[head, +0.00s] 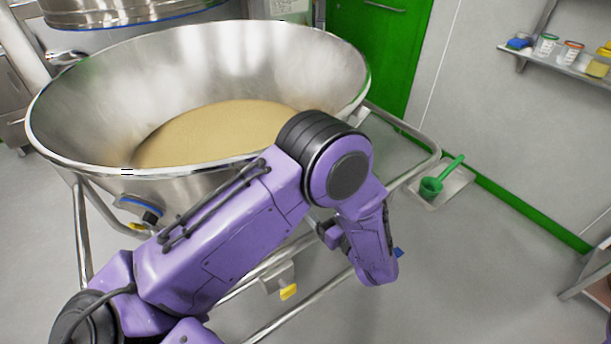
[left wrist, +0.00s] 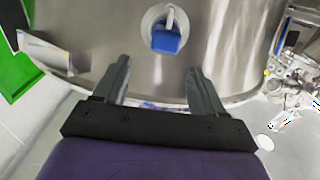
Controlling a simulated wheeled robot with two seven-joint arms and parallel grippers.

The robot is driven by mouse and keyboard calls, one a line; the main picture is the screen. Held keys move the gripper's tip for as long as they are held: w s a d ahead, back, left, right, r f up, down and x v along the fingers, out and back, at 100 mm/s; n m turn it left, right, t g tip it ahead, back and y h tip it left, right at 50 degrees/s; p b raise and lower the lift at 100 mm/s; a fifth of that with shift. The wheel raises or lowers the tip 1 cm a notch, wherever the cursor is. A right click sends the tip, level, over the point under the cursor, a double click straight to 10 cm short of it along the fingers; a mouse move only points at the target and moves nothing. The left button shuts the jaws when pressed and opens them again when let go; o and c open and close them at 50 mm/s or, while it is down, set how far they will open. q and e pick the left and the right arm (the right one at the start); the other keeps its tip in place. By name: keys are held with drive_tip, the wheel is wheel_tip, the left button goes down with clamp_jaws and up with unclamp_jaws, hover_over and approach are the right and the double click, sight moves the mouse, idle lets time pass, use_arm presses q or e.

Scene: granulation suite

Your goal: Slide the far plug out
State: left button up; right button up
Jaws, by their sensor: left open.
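In the left wrist view a blue plug (left wrist: 167,38) with a pale loop sits in a round fitting on the steel wall of the bowl. My left gripper (left wrist: 158,66) is open and empty. Its two grey fingers point toward the wall, one to each side below the plug, with a gap between them and it. In the head view my purple left arm reaches across the front of the steel bowl (head: 80,105) and bends down at its right side. The arm hides the gripper's fingertips and the plug there. My right gripper is not in view.
The bowl holds tan powder (head: 215,130) and stands in a tubular steel frame (head: 425,165). A yellow-tipped part (head: 288,292) hangs low on the frame. A wall shelf (head: 560,68) holds tubs.

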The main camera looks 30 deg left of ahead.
use_arm(q)
drive_tip(key=x, duration=0.3)
drive_tip(key=p+x, duration=0.1)
drive_tip(key=x, duration=0.5)
drive_tip(key=shift+s+a, duration=0.2)
drive_tip(key=shift+s, duration=0.1)
drive_tip(key=shift+c, duration=0.3)
